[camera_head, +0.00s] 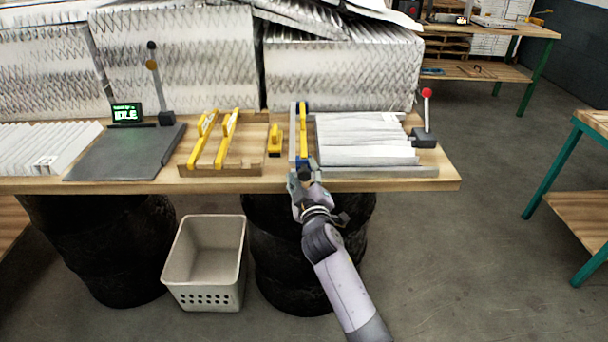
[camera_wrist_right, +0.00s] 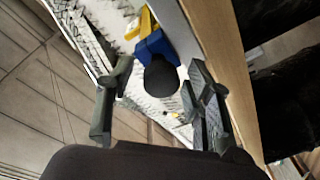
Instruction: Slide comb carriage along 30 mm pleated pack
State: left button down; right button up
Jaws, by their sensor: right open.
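The comb carriage is a blue block with a yellow bar and a dark round knob (camera_head: 305,172). It stands at the left end of the white pleated pack (camera_head: 365,140), which lies in a grey tray on the bench. In the right wrist view the knob (camera_wrist_right: 161,76) and blue block (camera_wrist_right: 155,44) show between my fingers. My right gripper (camera_head: 301,178) is at the front edge of the bench, at the knob. In the wrist view it (camera_wrist_right: 160,100) is open, with a finger on each side of the knob and gaps visible. My left gripper is out of view.
A red-knobbed lever (camera_head: 427,115) stands right of the pack. Left are a small yellow piece (camera_head: 275,140), a wooden rack with yellow-handled combs (camera_head: 222,165), a dark plate (camera_head: 115,160) and a display reading IDLE (camera_head: 126,112). A beige basket (camera_head: 207,262) stands below on the floor.

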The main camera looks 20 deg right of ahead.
jog(key=shift+c, duration=0.2)
grip_shut()
dwell(0.5)
